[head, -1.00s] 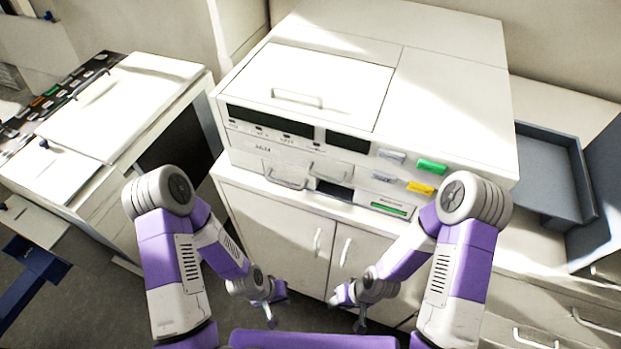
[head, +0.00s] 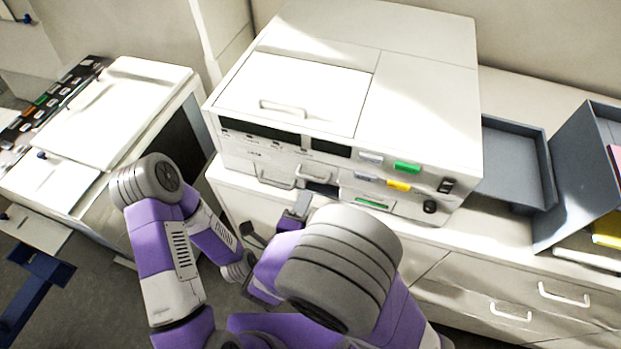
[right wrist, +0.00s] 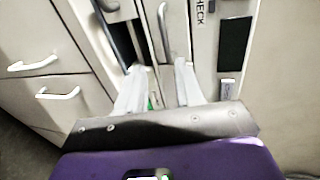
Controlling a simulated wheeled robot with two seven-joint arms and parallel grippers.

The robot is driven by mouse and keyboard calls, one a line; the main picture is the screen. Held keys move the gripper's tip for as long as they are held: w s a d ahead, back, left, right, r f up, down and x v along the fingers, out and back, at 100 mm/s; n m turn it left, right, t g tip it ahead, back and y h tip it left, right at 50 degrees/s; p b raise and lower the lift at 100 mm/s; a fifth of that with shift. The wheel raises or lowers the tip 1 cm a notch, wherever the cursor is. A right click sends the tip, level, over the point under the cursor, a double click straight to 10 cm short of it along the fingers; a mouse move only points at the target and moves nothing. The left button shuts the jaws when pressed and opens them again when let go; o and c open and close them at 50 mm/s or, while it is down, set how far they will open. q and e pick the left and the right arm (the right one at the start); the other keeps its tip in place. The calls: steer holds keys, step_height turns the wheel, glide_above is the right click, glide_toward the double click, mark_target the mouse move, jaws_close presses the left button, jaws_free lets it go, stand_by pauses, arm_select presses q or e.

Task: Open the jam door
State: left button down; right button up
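The white machine (head: 420,120) stands on the counter. Its front has two grey bar handles, a lower left one (head: 276,180) and an upper right one (head: 313,174); I cannot read for certain which belongs to the jam door. My right gripper (head: 298,208) is just below and in front of these handles. In the right wrist view its two pale fingers (right wrist: 160,82) are apart, with nothing held. The upper right handle (right wrist: 165,32) is beyond them, near the word CHECK; another handle (right wrist: 104,6) shows at top left. My left gripper (head: 252,240) is low, partly hidden by my right arm.
A lid with its own handle (head: 283,108) tops the machine. Coloured buttons, including green (head: 407,168) and yellow (head: 398,185), sit right of the handles. A grey tray (head: 515,195) is on the counter at right. Another machine (head: 120,110) stands at left.

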steer(key=w+d, duration=0.1)
steer(key=w, duration=0.6)
steer(key=shift+d+f, duration=0.3)
steer(key=shift+f, duration=0.1)
jaws_close()
stand_by(1.1)
